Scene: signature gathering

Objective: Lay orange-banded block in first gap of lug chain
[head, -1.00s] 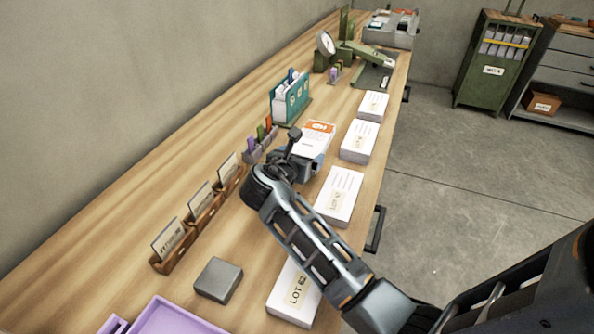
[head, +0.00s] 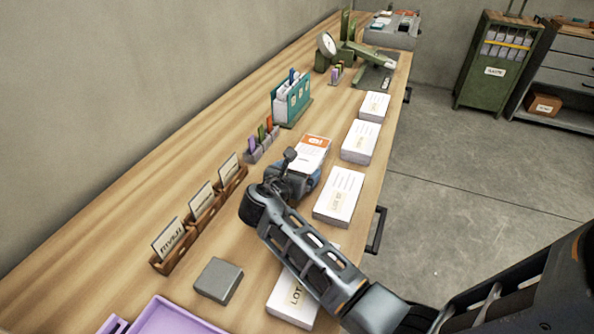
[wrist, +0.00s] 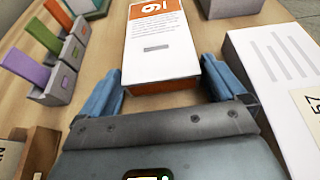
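The orange-banded block (head: 311,153) is a white block with an orange band at its far end. It lies flat on the bench, just beyond my gripper (head: 300,178). In the wrist view the block (wrist: 160,36) has an orange near side, and its near end lies between the two blue fingers of my gripper (wrist: 161,70). The fingers are apart, with a visible space on the right side; on the left the finger is close to the block, and contact cannot be told. I cannot make out a lug chain for certain.
White lot blocks stand in a spaced row along the bench's right edge, including a middle one (head: 339,196). Brown card holders (head: 202,215) and coloured tabs (head: 262,140) line the left. A grey block (head: 218,280) and lilac tray (head: 165,318) lie nearer.

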